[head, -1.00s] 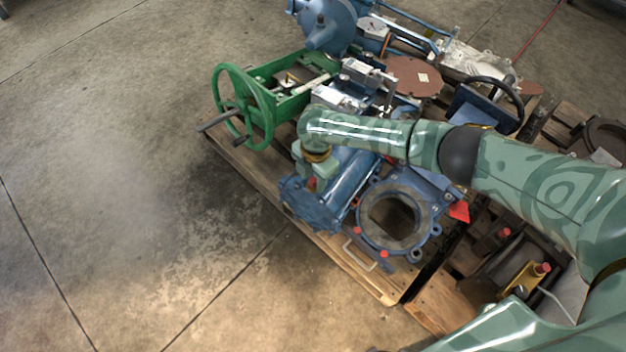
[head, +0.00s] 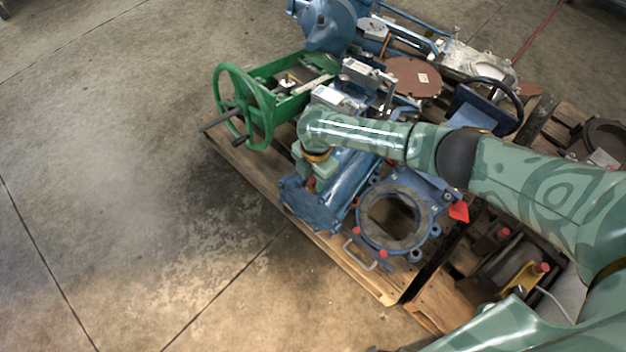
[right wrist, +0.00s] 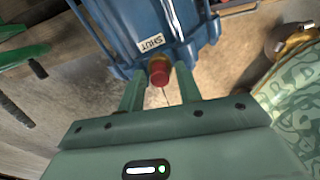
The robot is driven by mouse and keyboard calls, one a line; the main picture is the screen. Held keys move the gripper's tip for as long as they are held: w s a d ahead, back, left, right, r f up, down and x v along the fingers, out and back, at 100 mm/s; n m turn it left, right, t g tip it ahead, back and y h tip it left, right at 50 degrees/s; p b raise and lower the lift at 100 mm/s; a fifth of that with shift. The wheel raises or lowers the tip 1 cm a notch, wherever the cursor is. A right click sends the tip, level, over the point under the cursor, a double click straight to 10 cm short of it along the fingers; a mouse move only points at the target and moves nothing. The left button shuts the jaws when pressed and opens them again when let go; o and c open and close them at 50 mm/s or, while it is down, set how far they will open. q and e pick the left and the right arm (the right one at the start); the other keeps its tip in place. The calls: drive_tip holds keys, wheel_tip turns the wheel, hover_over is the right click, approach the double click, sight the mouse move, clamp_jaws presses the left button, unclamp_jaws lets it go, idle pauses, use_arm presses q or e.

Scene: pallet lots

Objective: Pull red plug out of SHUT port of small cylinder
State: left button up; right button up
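The small blue cylinder (head: 352,178) lies on the wooden pallet under my right forearm in the head view. Its end with the white SHUT label (right wrist: 151,43) shows in the right wrist view. The red plug (right wrist: 159,72) sits in a brass-coloured port just below that label. My right gripper (right wrist: 160,80) is open, with one finger on each side of the plug and a visible gap to it on both sides. In the head view the right gripper (head: 318,178) is at the cylinder's near end, partly hidden by my wrist. My left gripper is not in view.
A green handwheel (head: 243,108) stands left of the cylinder, and a blue ring-shaped valve body (head: 364,235) with red plugs lies to its right. Other blue and metal parts crowd the pallet (head: 372,284) behind. The concrete floor at left is clear.

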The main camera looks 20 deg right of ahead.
sight(314, 178)
clamp_jaws()
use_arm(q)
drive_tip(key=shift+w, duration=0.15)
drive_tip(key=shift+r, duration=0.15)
use_arm(e)
drive_tip(key=shift+r, duration=0.15)
